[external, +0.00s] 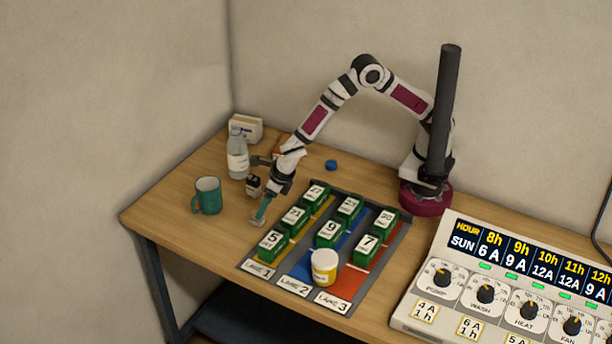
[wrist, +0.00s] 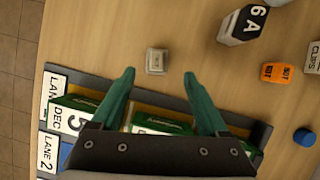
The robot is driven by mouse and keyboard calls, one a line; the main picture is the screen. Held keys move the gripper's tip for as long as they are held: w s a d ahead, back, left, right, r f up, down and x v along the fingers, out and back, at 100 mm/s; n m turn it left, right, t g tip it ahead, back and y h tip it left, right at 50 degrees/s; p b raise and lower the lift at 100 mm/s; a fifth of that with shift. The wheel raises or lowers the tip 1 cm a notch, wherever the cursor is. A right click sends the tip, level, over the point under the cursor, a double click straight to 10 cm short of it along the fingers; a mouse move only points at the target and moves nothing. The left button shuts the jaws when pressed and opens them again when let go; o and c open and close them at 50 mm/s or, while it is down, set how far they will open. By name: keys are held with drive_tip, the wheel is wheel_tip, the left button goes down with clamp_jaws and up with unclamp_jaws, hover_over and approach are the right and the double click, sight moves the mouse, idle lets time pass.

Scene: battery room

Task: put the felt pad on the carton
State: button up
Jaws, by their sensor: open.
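A small pale grey-beige block (wrist: 156,61), which looks like the felt pad, lies on the bare wood just beyond my fingertips in the wrist view. In the external view the pad (external: 257,221) is at the tip of my gripper (external: 263,211), left of the lane board. My gripper (wrist: 160,76) is open and empty, its teal fingers pointing down with the pad roughly midway ahead of them. A white box (external: 246,128), probably the carton, stands at the back left; a white box marked CLIPS (wrist: 314,58) is cut off at the wrist view's right edge.
A teal mug (external: 208,196), clear bottle (external: 237,158), black-and-white block (wrist: 240,26), orange block (wrist: 280,72) and blue cap (wrist: 304,137) stand around.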

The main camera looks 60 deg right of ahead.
drive_tip(key=x, duration=0.4)
drive_tip(key=shift+w+a+f, duration=0.1)
drive_tip(key=shift+a+f, duration=0.05)
drive_tip(key=shift+a, duration=0.15)
clamp_jaws()
